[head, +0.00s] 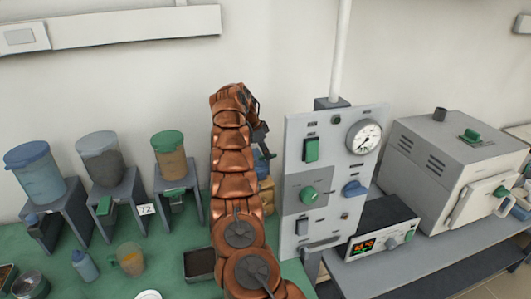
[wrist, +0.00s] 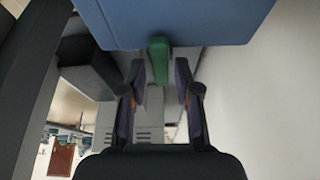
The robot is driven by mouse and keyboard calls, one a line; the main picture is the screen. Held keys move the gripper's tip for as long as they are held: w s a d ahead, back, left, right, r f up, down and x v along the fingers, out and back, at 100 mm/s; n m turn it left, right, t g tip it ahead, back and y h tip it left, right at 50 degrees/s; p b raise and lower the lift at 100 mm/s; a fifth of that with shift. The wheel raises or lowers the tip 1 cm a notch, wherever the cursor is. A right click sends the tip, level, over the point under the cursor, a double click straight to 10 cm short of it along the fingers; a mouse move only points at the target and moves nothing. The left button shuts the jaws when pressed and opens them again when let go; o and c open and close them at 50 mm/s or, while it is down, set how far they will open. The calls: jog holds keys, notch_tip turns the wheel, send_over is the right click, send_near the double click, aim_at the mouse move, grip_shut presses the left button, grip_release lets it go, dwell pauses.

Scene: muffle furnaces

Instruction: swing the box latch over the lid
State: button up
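In the wrist view a large blue body (wrist: 180,20) fills the top, and a green tab (wrist: 158,62) sticks down from its lower edge. The tab may be the box latch; I cannot make out a lid. My gripper (wrist: 160,75) is open, with one finger on each side of the tab and a visible gap to each finger. In the head view my copper-coloured arm hides most of the gripper. A dark part of it (head: 262,132) shows at the arm's right edge, with a beige and blue thing partly hidden below.
A grey control panel (head: 300,255) with a gauge stands right of my arm. A white furnace (head: 415,170) and a black display unit (head: 380,222) are farther right. Lidded hoppers (head: 100,150) stand left on the green table (head: 205,232), with a dark tray (head: 199,265) near my arm.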

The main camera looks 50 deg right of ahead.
aim_at(262, 156)
jog(key=shift+o, duration=0.6)
jog(key=shift+v, duration=1.3)
jog(key=shift+w+a+r, duration=0.15)
jog(key=shift+a, duration=0.1)
jog(key=w+a, duration=0.1)
jog(key=a, duration=0.2)
jog(key=w+a, duration=0.2)
jog(key=a, duration=0.1)
jog(key=w+a, duration=0.2)
jog(key=a, duration=0.1)
jog(key=shift+w+a, duration=0.15)
jog(key=shift+a, duration=0.05)
jog(key=shift+w+a, duration=0.2)
jog(key=shift+a, duration=0.2)
jog(key=shift+a, duration=0.1)
